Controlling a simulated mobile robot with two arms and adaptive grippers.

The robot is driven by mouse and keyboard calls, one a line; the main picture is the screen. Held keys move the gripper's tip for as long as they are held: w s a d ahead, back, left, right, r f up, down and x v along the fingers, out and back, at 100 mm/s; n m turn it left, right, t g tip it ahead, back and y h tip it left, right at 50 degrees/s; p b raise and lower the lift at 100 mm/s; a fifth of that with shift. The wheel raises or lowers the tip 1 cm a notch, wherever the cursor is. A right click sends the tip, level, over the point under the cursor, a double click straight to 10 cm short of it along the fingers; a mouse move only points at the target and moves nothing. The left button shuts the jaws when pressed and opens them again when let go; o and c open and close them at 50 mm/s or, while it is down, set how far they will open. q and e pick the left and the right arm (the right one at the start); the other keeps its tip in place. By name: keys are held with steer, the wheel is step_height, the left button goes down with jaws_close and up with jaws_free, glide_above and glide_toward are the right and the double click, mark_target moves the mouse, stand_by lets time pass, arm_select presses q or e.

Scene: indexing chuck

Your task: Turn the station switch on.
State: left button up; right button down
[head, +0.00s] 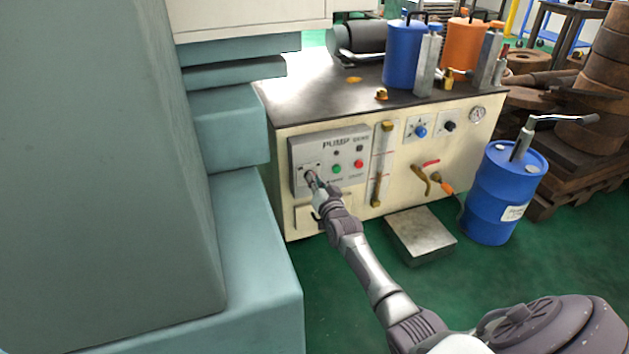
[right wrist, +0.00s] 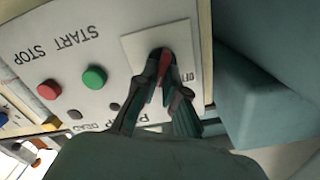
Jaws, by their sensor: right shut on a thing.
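The station switch (right wrist: 161,52) is a small dark knob with some red on a pale square plate (right wrist: 138,46), in the right wrist view. An OFF label shows beside it, partly hidden by a finger. The plate sits at the lower left of the grey PUMP panel (head: 303,151) in the head view. My right gripper (head: 313,181) reaches the panel there and hides most of the switch. In the right wrist view its two fingers (right wrist: 164,78) are shut on the knob from both sides. I cannot tell the knob's exact angle. My left gripper is out of view.
The green START button (right wrist: 94,78) and red STOP button (right wrist: 47,88) are close by on the panel. A teal machine body (head: 245,255) stands close to the left. A blue drum (head: 490,205) and a low metal block (head: 420,235) stand to the right on the floor.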

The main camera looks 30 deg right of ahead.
steer(key=c, duration=1.3)
jaws_free()
steer(key=shift+o, duration=0.2)
steer(key=shift+s, duration=0.15)
steer(key=v, duration=1.1)
steer(key=shift+s+a, duration=0.2)
steer(key=shift+s, duration=0.2)
